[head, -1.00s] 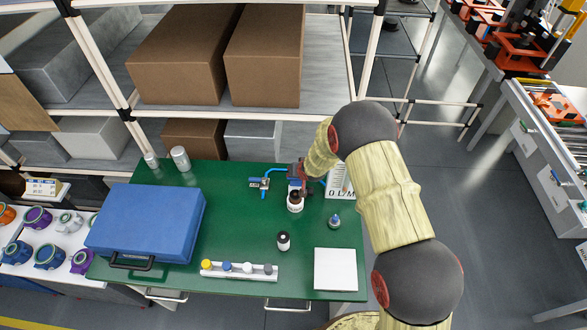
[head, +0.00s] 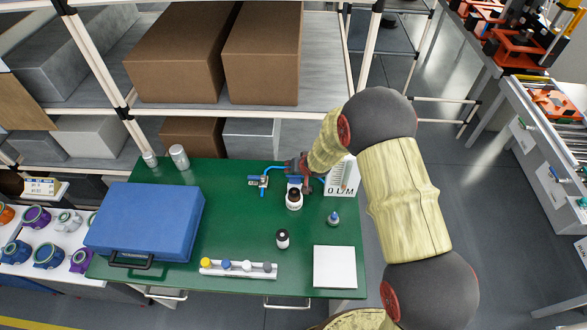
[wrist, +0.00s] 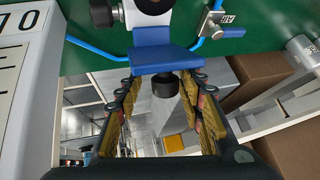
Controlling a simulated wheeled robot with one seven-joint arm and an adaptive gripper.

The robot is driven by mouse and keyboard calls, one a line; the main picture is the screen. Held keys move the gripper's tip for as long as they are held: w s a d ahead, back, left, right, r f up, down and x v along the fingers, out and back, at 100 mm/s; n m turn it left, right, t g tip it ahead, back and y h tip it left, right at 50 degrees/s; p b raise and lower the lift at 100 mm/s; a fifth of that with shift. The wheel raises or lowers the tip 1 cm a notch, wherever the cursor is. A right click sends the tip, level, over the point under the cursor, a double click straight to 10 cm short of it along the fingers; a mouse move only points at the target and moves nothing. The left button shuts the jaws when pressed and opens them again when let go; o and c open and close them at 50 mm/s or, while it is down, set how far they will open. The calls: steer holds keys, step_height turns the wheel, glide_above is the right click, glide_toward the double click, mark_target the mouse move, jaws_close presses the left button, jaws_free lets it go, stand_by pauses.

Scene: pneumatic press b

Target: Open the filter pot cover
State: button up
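The unit on the air line, which I take to be the filter pot, shows at the top of the wrist view as a silver and black body (wrist: 148,12). A blue bracket (wrist: 165,55) and a black knob (wrist: 165,84) are beside it. My gripper (wrist: 163,82) is open, with its padded fingers on either side of the knob and visible gaps on both sides. In the head view, the white pot (head: 294,203) with a dark round top stands on the green table, and my gripper (head: 306,184) is close beside it. The gripper partly hides the blue bracket there.
Blue tubing runs to a valve (head: 259,181) left of the pot. A white scale panel (head: 343,178) stands close on the right. Small bottles (head: 283,239) (head: 333,219), a blue case (head: 146,222) and a white block (head: 334,267) occupy the green table (head: 225,220). Shelving with boxes stands behind.

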steer(key=v, duration=0.6)
steer(key=shift+s+d+r, duration=0.15)
steer(key=shift+s+r, duration=0.1)
steer(key=shift+s, duration=0.05)
steer(key=shift+c, duration=0.5)
